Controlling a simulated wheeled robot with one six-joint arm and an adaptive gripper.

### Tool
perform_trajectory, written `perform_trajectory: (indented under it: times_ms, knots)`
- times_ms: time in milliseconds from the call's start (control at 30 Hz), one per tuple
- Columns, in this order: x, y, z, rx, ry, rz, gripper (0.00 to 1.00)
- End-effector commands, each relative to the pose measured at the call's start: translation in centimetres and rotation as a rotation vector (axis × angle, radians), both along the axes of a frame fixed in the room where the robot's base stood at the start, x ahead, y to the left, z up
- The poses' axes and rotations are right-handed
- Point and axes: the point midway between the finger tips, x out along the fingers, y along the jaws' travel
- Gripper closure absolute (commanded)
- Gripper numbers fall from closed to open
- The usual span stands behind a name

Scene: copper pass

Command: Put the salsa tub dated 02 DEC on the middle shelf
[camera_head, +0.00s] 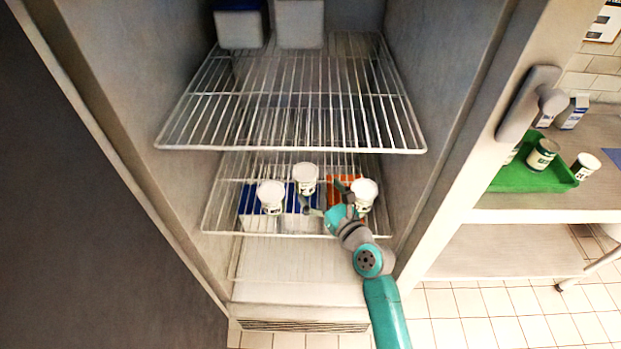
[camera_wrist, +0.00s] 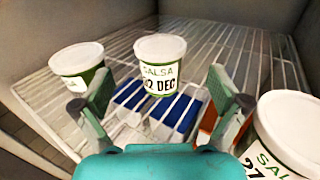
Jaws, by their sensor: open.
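A white salsa tub with a green band stands upright on the middle wire shelf (camera_head: 216,208), in the centre of the head view (camera_head: 305,174). In the wrist view this tub (camera_wrist: 160,50) reads SALSA and 2 DEC, its first digit unclear. My gripper (camera_head: 325,198) is open. In the wrist view its fingers stand left and right of the tub's lower front, with the tub slightly beyond them and no clear contact. Another tub (camera_head: 271,194) stands to the left; its date is unreadable. A third tub (camera_head: 364,192), to the right, shows a date starting 27 in the wrist view (camera_wrist: 290,128).
An upper wire shelf (camera_head: 290,94) overhangs, with a blue-and-white box (camera_head: 239,26) and a pale container (camera_head: 299,24) at its back. Blue and orange boxes (camera_head: 345,184) lie below the tubs' shelf.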

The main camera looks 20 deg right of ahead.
Motion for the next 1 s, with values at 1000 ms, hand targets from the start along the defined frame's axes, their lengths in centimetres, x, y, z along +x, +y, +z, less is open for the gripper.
perform_trajectory:
  times_ms: [1000]
  knots:
    - [-11.0,-1.1,-4.6,-0.388,0.008,-0.059,0.02]
